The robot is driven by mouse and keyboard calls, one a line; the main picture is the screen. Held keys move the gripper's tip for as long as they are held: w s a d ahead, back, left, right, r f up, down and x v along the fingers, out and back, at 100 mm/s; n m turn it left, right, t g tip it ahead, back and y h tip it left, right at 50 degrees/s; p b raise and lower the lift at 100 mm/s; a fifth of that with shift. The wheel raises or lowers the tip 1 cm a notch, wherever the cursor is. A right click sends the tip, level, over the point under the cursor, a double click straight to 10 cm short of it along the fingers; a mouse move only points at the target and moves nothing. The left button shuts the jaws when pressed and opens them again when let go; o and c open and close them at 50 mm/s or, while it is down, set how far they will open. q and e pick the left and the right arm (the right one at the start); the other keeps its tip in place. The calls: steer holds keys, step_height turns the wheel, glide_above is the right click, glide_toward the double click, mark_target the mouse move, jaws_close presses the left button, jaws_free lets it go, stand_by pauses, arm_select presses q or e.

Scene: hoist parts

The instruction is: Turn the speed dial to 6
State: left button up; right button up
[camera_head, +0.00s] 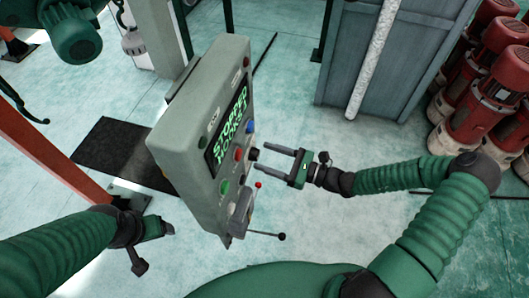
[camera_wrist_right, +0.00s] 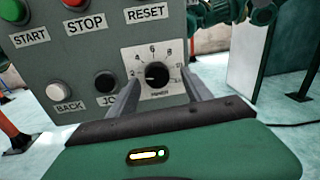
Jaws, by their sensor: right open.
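The speed dial (camera_wrist_right: 157,74) is a black round knob on a white plate marked 2 to 10 in the right wrist view. A small pale mark shows on its left side, toward the 2; the exact reading is hard to tell. It sits on the grey control box (camera_head: 178,150), whose screen shows green text beginning "STOPPED". My right gripper (camera_head: 260,160) is open, its two fingers reaching toward the box face. In the wrist view the fingers (camera_wrist_right: 163,82) flank the dial from below; contact cannot be told. My left gripper (camera_head: 165,229) is left of the box, its jaw state unclear.
START (camera_wrist_right: 12,10), STOP (camera_wrist_right: 77,3), BACK (camera_wrist_right: 59,90) and a partly hidden black button (camera_wrist_right: 105,82) are left of the dial. A lever with a black ball (camera_head: 282,237) juts from the box bottom. Red hoist motors (camera_head: 470,115) and a grey cabinet (camera_head: 345,60) stand behind.

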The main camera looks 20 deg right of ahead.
steer(key=shift+w+a, duration=0.2)
steer(key=shift+a, duration=0.3)
steer(key=shift+w+a, duration=0.2)
steer(key=shift+a, duration=0.35)
steer(key=shift+c, duration=0.8)
steer(key=shift+s, duration=0.1)
steer(key=c, duration=0.5)
steer(key=shift+d, duration=0.3)
jaws_close()
arm_select(q)
steer(key=shift+a+r, duration=0.1)
steer(key=shift+a, duration=0.35)
arm_select(e)
steer(key=shift+a, duration=0.1)
arm_select(q)
steer(key=shift+r, duration=0.1)
